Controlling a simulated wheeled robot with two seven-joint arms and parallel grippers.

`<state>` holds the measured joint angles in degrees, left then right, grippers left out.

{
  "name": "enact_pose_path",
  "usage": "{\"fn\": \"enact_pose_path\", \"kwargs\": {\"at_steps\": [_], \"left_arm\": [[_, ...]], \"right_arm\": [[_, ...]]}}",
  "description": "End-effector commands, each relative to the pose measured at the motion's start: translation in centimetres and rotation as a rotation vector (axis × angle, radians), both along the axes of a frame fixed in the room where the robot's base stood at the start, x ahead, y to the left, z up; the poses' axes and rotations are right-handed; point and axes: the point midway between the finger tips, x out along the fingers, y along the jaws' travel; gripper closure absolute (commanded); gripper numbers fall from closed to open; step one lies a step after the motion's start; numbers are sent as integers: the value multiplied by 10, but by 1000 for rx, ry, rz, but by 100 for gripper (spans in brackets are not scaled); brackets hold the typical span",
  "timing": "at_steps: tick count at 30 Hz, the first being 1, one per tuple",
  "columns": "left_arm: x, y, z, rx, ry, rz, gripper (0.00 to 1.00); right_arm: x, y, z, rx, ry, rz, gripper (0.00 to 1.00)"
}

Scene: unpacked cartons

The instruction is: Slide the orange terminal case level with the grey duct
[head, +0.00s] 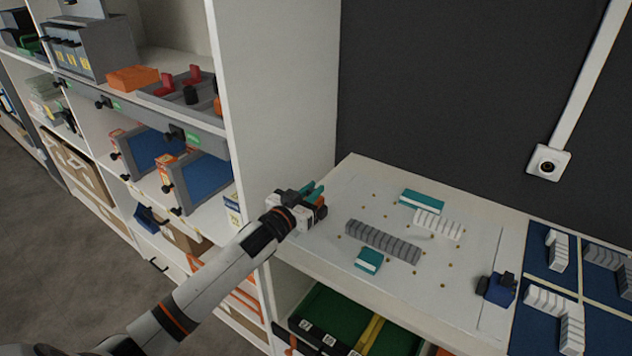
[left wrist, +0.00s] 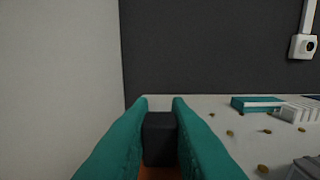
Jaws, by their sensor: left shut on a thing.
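My left gripper (head: 314,191), with teal fingers, is at the left end of the pale board. It is shut on the orange terminal case (head: 321,203), most of which the gripper hides. In the left wrist view the fingers (left wrist: 160,106) press on a dark block (left wrist: 158,138) with orange (left wrist: 158,173) below it. The grey duct (head: 383,241), a ribbed bar, lies on the board to the right of the case, apart from it. A corner of the duct shows in the left wrist view (left wrist: 304,170). My right gripper is not in view.
The pale board (head: 345,185) also carries a teal-and-white block (head: 422,200), a white ribbed duct (head: 438,224), a small teal block (head: 369,260) and a blue-and-black piece (head: 497,289). A tall white shelf panel (head: 275,90) stands close left of the gripper.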

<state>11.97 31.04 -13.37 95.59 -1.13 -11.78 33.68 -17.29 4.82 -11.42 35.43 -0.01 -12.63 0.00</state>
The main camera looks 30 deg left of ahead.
Motion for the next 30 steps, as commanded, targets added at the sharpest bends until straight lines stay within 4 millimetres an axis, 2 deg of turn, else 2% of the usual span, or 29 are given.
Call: {"fn": "enact_pose_path", "kwargs": {"at_steps": [13, 14, 18, 26, 30], "left_arm": [[-3, 1, 2, -1, -5, -1, 100], [-3, 1, 2, -1, -5, -1, 82], [-3, 1, 2, -1, -5, 0, 62], [-4, 1, 1, -1, -4, 0, 62], [-13, 2, -1, -1, -2, -1, 62]], "right_arm": [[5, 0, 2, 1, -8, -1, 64], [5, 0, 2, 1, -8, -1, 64], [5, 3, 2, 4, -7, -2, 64], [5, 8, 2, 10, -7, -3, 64], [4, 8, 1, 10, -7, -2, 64]]}}
